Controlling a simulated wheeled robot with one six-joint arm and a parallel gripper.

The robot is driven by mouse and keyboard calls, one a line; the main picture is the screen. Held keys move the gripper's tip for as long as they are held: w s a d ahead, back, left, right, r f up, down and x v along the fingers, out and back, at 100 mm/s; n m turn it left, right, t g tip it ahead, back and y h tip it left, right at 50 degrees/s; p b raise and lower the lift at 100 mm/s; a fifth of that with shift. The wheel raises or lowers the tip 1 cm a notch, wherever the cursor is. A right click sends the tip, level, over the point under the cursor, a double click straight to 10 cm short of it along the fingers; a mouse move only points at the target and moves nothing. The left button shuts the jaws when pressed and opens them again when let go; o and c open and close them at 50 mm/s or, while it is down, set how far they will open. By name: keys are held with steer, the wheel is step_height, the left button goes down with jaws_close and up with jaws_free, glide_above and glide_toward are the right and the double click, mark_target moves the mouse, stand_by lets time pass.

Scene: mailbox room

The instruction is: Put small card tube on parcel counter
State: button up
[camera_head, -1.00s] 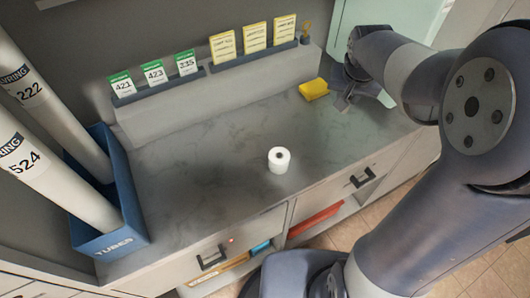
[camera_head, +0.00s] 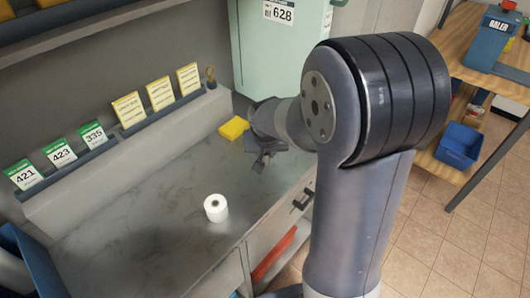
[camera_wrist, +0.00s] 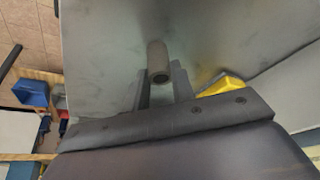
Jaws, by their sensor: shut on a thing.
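The small card tube (camera_wrist: 158,62) shows in the wrist view as a short grey-brown cylinder with its hollow end towards the camera. My gripper (camera_wrist: 158,82) is shut on it, with one finger on each side. In the head view my gripper (camera_head: 262,160) is at the right part of the grey counter (camera_head: 165,215), close to the yellow block; the tube cannot be made out there. The counter surface lies behind the tube in the wrist view. I cannot tell whether the tube touches it.
A white roll (camera_head: 216,208) stands on the counter, and a yellow block (camera_head: 234,128) lies near its back. A ledge with green and yellow cards (camera_head: 128,110) runs along the back. A pale green cabinet (camera_head: 275,60) stands behind my gripper. The counter around the roll is clear.

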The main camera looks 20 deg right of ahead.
steer(key=shift+f, duration=0.1)
steer(key=shift+f, duration=0.1)
steer(key=o, duration=1)
steer(key=shift+c, duration=0.2)
steer(key=shift+r, duration=0.35)
steer(key=p+v, duration=0.1)
steer(key=v, duration=1)
steer(key=shift+s+r, duration=0.25)
steer(key=shift+a, duration=0.1)
